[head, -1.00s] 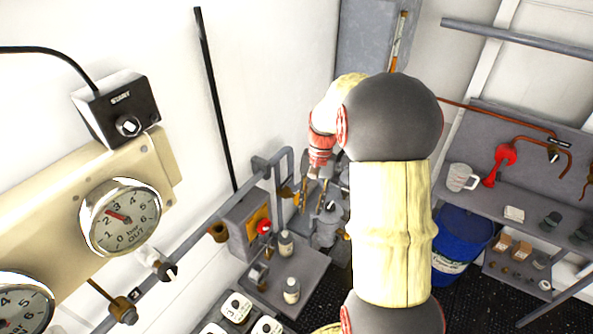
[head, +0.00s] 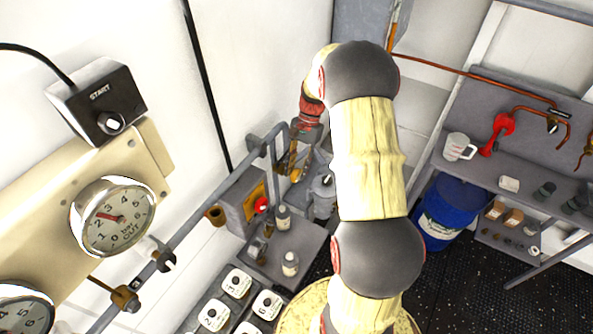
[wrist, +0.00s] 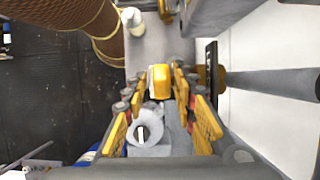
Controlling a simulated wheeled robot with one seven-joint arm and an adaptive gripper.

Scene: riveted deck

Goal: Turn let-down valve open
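My gripper (head: 290,163) is partly hidden by the pipework near the wall in the head view. In the wrist view its two yellow-sided fingers (wrist: 165,112) stand apart, with a gap between them. A yellow block-like part (wrist: 160,82) shows in line with that gap; I cannot tell whether the fingers touch it or whether it is the let-down valve's handle. A grey round fitting with a white mark (wrist: 143,133) lies near the left finger. No let-down valve label is readable.
A grey box with a red button (head: 240,200) and small bottles (head: 290,262) stand close below my gripper. A blue drum (head: 450,212) and shelf (head: 500,165) are at the right.

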